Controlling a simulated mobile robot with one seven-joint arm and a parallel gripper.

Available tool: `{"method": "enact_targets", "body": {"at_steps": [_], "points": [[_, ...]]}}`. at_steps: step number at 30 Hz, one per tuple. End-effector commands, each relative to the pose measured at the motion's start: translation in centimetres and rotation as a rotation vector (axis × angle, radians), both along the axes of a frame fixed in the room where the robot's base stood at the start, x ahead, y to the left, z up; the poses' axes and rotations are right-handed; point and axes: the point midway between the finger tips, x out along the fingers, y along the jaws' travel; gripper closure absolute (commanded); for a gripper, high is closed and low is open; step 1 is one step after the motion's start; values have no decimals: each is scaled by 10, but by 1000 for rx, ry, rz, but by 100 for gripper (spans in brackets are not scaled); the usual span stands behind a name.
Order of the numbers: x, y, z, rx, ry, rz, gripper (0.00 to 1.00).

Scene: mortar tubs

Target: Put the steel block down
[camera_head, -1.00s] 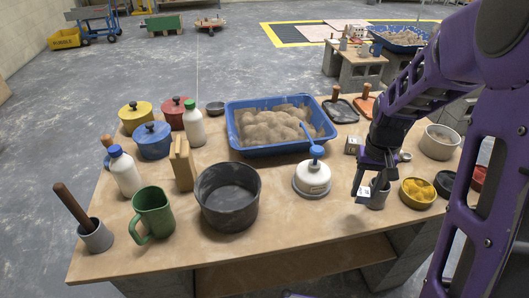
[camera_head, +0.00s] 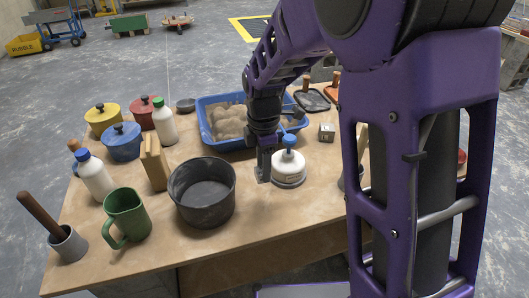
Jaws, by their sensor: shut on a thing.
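The dark pot (camera_head: 203,207) is to the left, with a strip of bare wood between.
A blue tub of mortar (camera_head: 207,127) lies behind the gripper. A second small grey cube (camera_head: 326,132) stands at the back right. A green mug (camera_head: 127,216) and wooden block (camera_head: 154,163) stand left. Bare tabletop (camera_head: 258,217) lies in front. My arm hides the right side.

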Motion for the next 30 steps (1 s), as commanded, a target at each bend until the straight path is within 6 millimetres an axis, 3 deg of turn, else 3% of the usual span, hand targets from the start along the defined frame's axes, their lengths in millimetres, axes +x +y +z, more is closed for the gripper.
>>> {"method": "enact_targets", "body": {"at_steps": [6, 14, 20, 30], "points": [[-1, 1, -42, -2, 6, 14, 100], [0, 0, -65, -1, 2, 10, 100], [-1, 0, -93, -1, 4, 11, 100], [0, 0, -99, 0, 1, 10, 100]]}}
